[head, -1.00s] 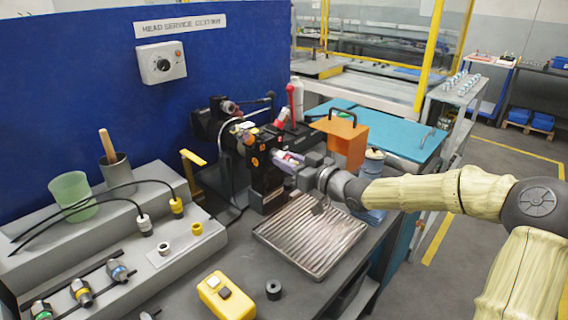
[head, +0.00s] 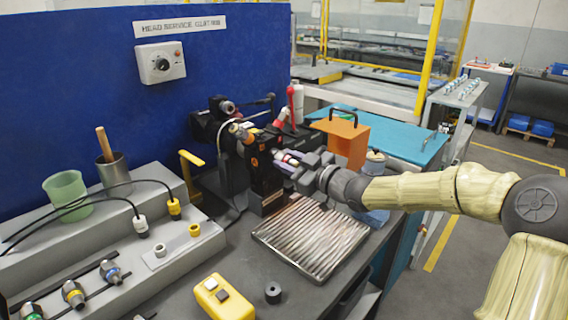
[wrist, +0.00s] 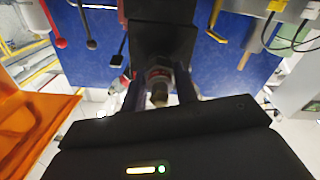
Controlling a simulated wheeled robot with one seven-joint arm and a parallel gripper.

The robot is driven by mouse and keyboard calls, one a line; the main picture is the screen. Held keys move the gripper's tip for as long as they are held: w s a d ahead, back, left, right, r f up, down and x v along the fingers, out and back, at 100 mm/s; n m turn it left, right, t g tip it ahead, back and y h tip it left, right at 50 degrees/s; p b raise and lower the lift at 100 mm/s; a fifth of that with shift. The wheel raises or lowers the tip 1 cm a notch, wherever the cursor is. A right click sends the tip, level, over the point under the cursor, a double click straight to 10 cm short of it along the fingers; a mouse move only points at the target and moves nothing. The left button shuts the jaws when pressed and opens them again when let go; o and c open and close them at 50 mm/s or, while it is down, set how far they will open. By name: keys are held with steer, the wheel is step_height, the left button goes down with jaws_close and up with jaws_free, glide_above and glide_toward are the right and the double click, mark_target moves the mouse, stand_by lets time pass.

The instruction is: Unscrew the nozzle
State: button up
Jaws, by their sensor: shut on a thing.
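The nozzle (wrist: 159,92) shows in the wrist view as a small stub with a reddish ring and a brownish tip, at the end of the dark machine head (head: 262,168). My gripper (head: 284,160) reaches the head from the right in the head view. Its two fingers stand on either side of the nozzle in the wrist view (wrist: 160,95), and it is shut on the nozzle. The nozzle is mostly hidden by the fingers in the head view. I cannot tell from the frames whether its thread is loose.
A ribbed metal tray (head: 312,238) lies below my gripper. An orange box (head: 342,142) stands behind my wrist. A grey stepped rack (head: 170,255) with spare nozzles (head: 73,293) is at left. A yellow device (head: 222,298) and a small black ring (head: 273,292) lie in front.

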steer(key=shift+f+n+b, duration=0.1)
steer(key=shift+n+b, duration=0.7)
steer(key=shift+n, duration=0.3)
steer(key=o, duration=1.2)
steer(key=shift+c, duration=0.2)
steer(key=shift+d, duration=0.15)
steer(key=p+v, duration=0.3)
steer(key=v, duration=1.4)
steer(key=shift+s, duration=0.15)
